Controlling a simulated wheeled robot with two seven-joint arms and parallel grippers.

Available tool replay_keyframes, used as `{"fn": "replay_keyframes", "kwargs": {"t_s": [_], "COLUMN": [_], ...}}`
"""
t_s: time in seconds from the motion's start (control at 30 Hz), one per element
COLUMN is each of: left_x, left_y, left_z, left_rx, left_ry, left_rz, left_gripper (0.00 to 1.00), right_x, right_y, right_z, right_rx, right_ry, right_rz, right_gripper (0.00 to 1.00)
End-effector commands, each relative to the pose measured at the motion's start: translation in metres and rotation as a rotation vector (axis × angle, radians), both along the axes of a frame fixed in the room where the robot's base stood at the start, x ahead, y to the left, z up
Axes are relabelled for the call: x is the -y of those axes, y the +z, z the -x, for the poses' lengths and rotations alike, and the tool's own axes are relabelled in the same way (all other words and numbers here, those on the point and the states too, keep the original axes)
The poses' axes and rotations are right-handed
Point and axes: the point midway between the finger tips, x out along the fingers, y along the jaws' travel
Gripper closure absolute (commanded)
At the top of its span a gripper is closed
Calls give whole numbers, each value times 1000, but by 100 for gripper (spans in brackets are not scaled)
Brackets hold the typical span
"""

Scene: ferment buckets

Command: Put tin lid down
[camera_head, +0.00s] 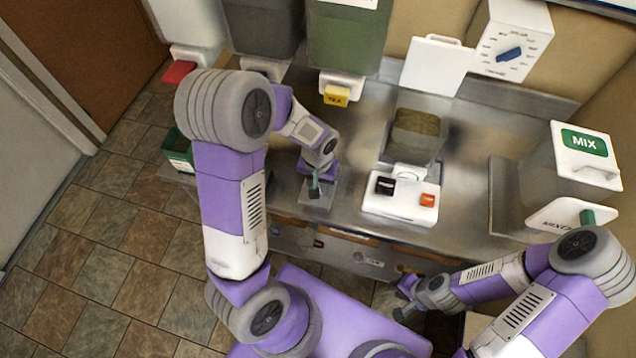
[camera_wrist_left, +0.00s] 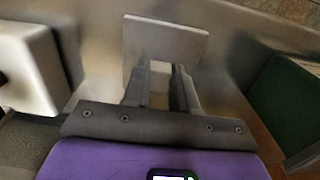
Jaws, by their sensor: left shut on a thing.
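The tin lid (camera_head: 317,194) is a flat, square grey plate over the steel counter, left of the white scale-like device. My left gripper (camera_head: 315,183) is shut on it from above. In the left wrist view the lid (camera_wrist_left: 168,40) shows just beyond the two fingers of the left gripper (camera_wrist_left: 160,88), which grip a small pale part of it. I cannot tell whether the lid touches the counter. My right gripper (camera_head: 402,299) is low in front of the counter's front, with its fingers apart and nothing between them.
A green box (camera_head: 179,150) stands at the counter's left end, partly behind my left arm. Dispensers line the back, one with a yellow tab (camera_head: 336,96). A MIX bin (camera_head: 585,155) stands right.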

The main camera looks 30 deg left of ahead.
Motion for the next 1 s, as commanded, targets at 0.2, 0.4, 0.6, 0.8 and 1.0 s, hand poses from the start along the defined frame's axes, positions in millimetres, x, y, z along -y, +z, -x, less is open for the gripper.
{"fn": "replay_keyframes", "kwargs": {"t_s": [0.2,0.4,0.6,0.8,1.0], "left_x": [0,0,0,0,0], "left_y": [0,-3,-3,-2,18], "left_z": [0,0,0,0,-1], "left_rx": [0,0,0,0,4], "left_ry": [0,0,0,0,0], "left_rz": [0,0,0,0,1], "left_gripper": [100,66,48,48,48], "right_x": [0,0,0,0,0], "right_y": [0,-3,-3,-2,5], "right_z": [0,0,0,0,0], "right_rx": [0,0,0,0,0], "right_ry": [0,0,0,0,0], "right_rz": [0,0,0,0,0], "right_gripper": [77,77,77,77,77]}}
